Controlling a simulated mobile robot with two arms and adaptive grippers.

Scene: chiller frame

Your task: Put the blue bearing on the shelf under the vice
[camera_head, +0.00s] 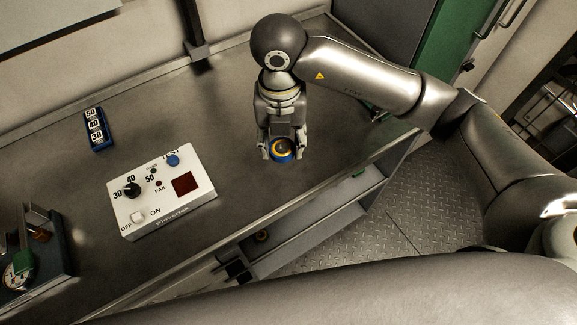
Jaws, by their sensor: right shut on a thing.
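The blue bearing (281,156) has a blue outer ring, a yellow ring and a dark centre. My right gripper (280,148) is shut on it, at the grey workbench top near its front edge. I cannot tell whether the bearing touches the bench top. The shelf (318,222) lies below the bench top, open to the front. A dark vice-like part (238,268) shows at the front edge of the bench, left of the open shelf area. My left gripper is not in view.
A white tester box (162,190) with a dial and buttons stands on the bench (225,110). A blue block marked 50, 40, 30 (96,130) lies behind it. A gauge device (25,265) is at far left.

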